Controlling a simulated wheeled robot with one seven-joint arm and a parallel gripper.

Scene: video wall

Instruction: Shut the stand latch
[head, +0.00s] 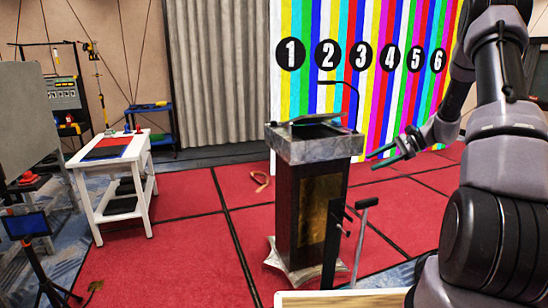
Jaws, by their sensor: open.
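A dark upright stand (333,245) rises in front of the lectern, with small side pegs and a grey T-shaped handle (367,203) on a thin bar beside it. I cannot tell which part is the latch or whether it is open or shut. My gripper (371,161) is open and empty, its two fingers pointing left. In the picture it lies just right of the lectern's top, above the handle and apart from it. My arm comes in from the right.
A lectern (312,205) with a grey stone top and thin microphone stands behind the stand. A white table (108,175) is at left, a tablet on a tripod (27,225) at lower left. A striped, numbered video wall (375,60) is behind.

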